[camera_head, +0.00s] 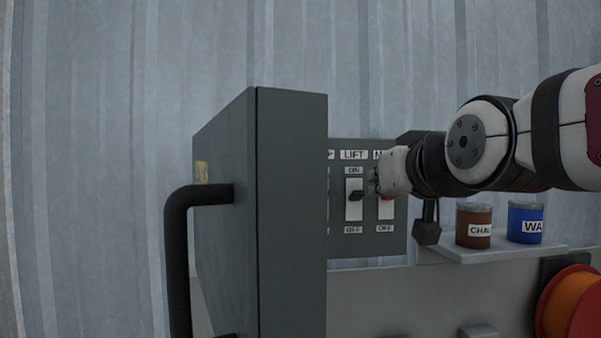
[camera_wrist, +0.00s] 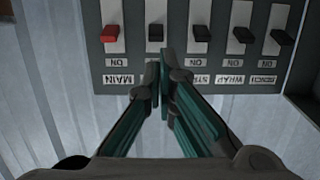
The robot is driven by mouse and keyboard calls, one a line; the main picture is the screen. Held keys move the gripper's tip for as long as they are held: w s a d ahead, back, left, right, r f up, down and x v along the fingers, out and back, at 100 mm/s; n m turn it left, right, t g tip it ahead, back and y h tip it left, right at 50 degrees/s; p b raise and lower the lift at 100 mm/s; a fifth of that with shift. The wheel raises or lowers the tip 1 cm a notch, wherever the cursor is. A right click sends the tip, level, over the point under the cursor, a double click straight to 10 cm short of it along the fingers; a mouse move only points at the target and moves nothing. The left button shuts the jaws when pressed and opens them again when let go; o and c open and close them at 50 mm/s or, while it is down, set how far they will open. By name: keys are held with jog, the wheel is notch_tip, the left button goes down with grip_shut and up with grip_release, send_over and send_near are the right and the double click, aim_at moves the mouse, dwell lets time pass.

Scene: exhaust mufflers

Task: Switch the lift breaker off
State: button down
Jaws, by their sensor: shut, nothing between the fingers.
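The lift breaker (camera_head: 354,200) is a white plate with a dark lever under the LIFT label, between ON and OFF labels, on a grey panel (camera_head: 394,243). Its lever sticks out near mid-plate; I cannot tell its exact setting. In the wrist view the dark lever right of the red one (camera_wrist: 155,33) appears to be the lift breaker; its labels are hidden behind my fingers. My gripper (camera_head: 374,180) is shut and empty, just right of the lift lever in the head view. In the wrist view its teal-sided fingertips (camera_wrist: 161,70) are at the ON end of that column; contact is unclear.
The red MAIN lever (camera_wrist: 110,36) is beside the lift breaker, and several black-levered breakers are on its other side. A grey cabinet door (camera_head: 290,210) with a black handle (camera_head: 176,250) stands open at left. Brown (camera_head: 473,226) and blue (camera_head: 525,223) cans stand on a shelf at right.

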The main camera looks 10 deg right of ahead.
aim_at(357, 196)
jog(key=shift+w+d+r, duration=0.6)
jog(key=shift+d+r, duration=0.05)
jog(key=shift+r, duration=0.25)
jog(key=shift+w, duration=0.1)
jog(key=w, duration=0.3)
jog(key=w+f, duration=0.1)
jog(key=w, duration=0.2)
jog(key=w+p, duration=0.1)
jog(key=w, duration=0.2)
jog(key=shift+w+f, duration=0.3)
jog(key=shift+w, duration=0.05)
